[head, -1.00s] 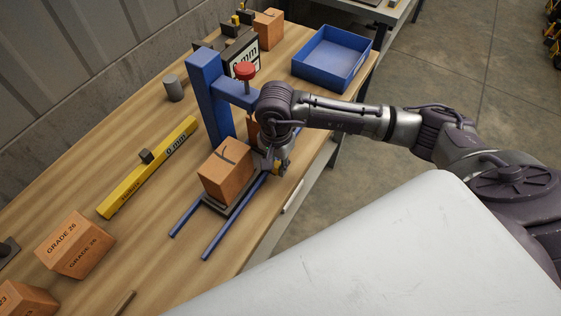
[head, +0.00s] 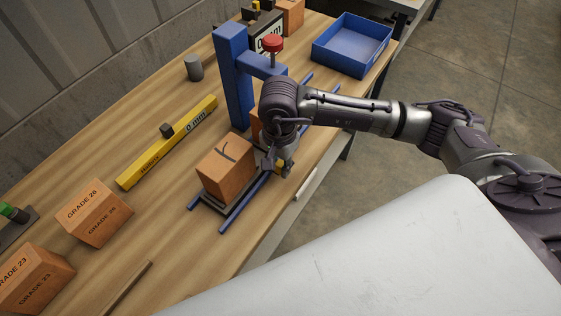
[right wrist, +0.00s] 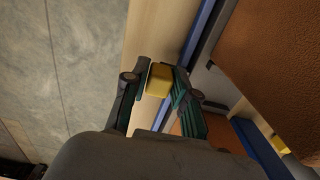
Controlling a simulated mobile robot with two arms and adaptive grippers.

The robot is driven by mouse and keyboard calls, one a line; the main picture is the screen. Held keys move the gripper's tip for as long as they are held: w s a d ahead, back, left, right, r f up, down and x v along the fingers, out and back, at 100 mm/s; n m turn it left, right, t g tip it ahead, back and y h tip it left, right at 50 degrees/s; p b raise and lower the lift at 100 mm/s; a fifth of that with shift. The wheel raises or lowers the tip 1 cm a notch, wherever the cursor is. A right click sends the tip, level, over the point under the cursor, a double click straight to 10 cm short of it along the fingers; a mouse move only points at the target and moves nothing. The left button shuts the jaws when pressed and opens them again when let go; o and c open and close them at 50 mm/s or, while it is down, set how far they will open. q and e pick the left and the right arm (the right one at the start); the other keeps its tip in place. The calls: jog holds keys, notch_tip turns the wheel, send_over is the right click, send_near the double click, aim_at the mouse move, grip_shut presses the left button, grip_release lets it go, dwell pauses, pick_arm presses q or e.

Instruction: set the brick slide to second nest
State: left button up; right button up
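The brick slide (head: 211,207) is a dark carriage on two blue rails (head: 236,218), in front of a blue press frame (head: 236,85) with a red knob (head: 273,43). An orange brick (head: 226,168) with a dark mark on top sits on its near end. A second brick (head: 256,124) shows partly under the press, behind my arm. My right gripper (head: 280,168) is at the slide's right side. In the right wrist view its fingers close on a yellow handle (right wrist: 159,80). The nests are not clearly seen. My left gripper is out of view.
A yellow gauge bar (head: 168,143) with a small dark block and a grey cylinder (head: 194,68) lie to the left. Bricks marked GRADE 26 (head: 95,212) and GRADE 23 (head: 35,279) stand at lower left. A blue tray (head: 350,45) stands at the far right.

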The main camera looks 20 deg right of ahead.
jog(key=o, duration=0.3)
jog(key=shift+s+a, duration=0.1)
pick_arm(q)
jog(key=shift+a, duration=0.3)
pick_arm(e)
jog(key=shift+r, duration=0.1)
notch_tip(320, 180, up, 12)
jog(key=shift+f, duration=0.1)
dwell(0.4)
